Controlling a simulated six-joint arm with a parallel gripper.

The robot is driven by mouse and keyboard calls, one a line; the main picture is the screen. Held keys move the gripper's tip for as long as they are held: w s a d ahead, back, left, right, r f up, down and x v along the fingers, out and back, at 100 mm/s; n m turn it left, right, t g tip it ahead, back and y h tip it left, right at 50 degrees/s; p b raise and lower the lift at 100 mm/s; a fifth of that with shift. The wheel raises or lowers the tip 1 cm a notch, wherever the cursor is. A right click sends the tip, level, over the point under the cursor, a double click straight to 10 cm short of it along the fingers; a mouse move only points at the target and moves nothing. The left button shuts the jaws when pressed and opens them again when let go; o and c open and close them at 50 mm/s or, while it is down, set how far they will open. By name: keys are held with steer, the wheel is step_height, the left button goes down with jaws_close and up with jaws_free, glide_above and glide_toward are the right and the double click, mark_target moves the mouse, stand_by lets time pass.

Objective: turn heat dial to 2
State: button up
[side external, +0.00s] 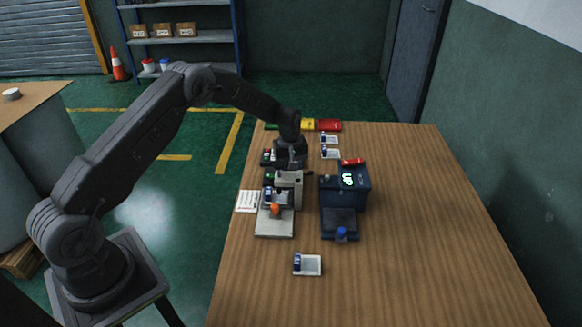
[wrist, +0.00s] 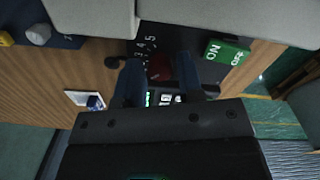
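The dark control panel with a dial scale (wrist: 145,42) shows at the top of the wrist view, with white numbers including 3, 4 and 5. A dark red part (wrist: 160,68) sits below the numbers, between my fingers; it is too dim to tell its exact shape or pointer setting. My gripper (wrist: 161,80) has its two dark blue fingers apart, one on each side of it; contact is unclear. In the side external view my gripper (side external: 290,163) is low over the dark unit (side external: 267,158) behind the grey machine, and the dial is hidden there.
A grey press-like machine (side external: 288,178) with an orange knob (side external: 275,209) stands close in front. A dark blue box (side external: 358,195) with a lit green display is to its right. The right table side is clear.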

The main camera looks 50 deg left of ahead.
steer(key=shift+o, duration=1.3)
step_height(320, 180, up, 14)
steer(key=shift+s, duration=0.15)
steer(key=shift+a+f, duration=0.1)
step_height(320, 180, down, 14)
steer(key=n, duration=0.3)
steer(key=shift+n, duration=0.3)
